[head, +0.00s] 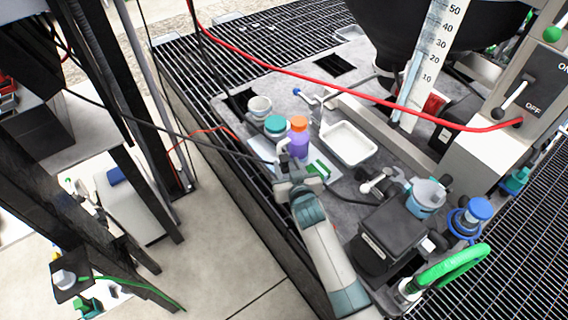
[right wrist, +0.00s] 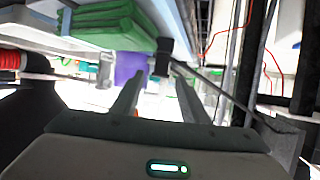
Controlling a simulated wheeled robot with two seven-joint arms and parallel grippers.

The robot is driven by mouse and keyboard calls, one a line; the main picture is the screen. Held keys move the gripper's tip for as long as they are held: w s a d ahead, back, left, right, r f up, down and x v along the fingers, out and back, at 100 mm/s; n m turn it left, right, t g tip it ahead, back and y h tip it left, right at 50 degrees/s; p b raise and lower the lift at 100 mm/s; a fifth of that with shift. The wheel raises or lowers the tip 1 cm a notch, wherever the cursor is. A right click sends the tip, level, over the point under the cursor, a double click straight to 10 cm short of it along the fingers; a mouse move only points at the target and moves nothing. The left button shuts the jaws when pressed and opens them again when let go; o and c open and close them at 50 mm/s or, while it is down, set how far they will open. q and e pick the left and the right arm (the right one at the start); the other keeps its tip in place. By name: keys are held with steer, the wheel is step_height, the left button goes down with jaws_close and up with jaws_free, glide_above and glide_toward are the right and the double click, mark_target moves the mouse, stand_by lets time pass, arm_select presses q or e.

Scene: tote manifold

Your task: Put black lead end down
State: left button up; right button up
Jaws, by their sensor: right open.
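The black lead (head: 200,145) runs from the dark frame at the left across to my right gripper (head: 283,173). Its end is partly hidden by the gripper in the head view. In the right wrist view the black lead end (right wrist: 163,56) is a dark block just beyond the fingertips, with the cable trailing off to the right. My right gripper (right wrist: 160,82) is open, its two fingers apart, with no visible grip on the lead. I cannot tell whether the lead end touches a surface. My left gripper is not in view.
A purple bottle with an orange cap (head: 298,143), a teal-lidded jar (head: 275,125) and a green pad (head: 319,169) are close to the gripper. A white tray (head: 372,151) lies beyond. A black box (head: 387,238) stands right of my arm. A red cable (head: 330,85) crosses above.

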steer(key=shift+x, duration=0.8)
jaws_close()
